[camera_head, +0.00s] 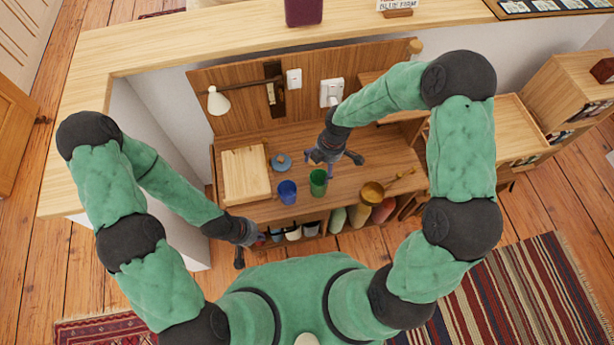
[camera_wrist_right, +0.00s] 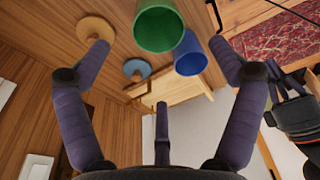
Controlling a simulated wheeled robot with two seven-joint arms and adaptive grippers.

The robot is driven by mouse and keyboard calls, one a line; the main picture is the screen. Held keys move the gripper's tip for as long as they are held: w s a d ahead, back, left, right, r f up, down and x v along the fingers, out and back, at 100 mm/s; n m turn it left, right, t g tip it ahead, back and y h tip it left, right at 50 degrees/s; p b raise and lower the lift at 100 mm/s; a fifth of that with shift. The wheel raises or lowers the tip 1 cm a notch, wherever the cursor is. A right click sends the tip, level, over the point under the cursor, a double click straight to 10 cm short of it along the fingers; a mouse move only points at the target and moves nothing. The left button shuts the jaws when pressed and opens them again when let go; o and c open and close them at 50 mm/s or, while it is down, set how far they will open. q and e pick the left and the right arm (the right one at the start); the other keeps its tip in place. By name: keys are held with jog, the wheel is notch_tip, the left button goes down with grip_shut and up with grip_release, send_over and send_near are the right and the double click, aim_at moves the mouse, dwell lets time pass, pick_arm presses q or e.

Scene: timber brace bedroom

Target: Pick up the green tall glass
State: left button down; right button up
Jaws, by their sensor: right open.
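The green tall glass (camera_head: 318,183) stands on the wooden desk, near its front edge. It also shows at the top of the right wrist view (camera_wrist_right: 160,27), beyond the fingertips. My right gripper (camera_head: 336,157) is open and empty, a little behind and to the right of the green glass in the head view. In the right wrist view its fingers are spread wide, with the glass between the two outer ones in the picture but not gripped. My left gripper (camera_head: 246,245) is low by the desk's front left, its fingers apart and seemingly empty.
A blue glass (camera_head: 287,192) stands close to the left of the green one. A blue round object (camera_head: 281,161), a light wooden tray (camera_head: 246,175) and a golden pot (camera_head: 372,193) are also on the desk (camera_head: 385,150). A white lamp (camera_head: 217,101) hangs at the back left.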

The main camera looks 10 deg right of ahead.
notch_tip(320, 180, down, 5)
jog(key=b, duration=0.4)
send_over(319, 179)
jog(key=s, duration=0.3)
jog(key=f, duration=0.5)
jog(key=shift+w+a+f, duration=0.1)
jog(key=shift+a+f, duration=0.1)
jog(key=shift+a, duration=0.2)
jog(key=shift+p, duration=0.3)
jog(key=c, duration=1.7)
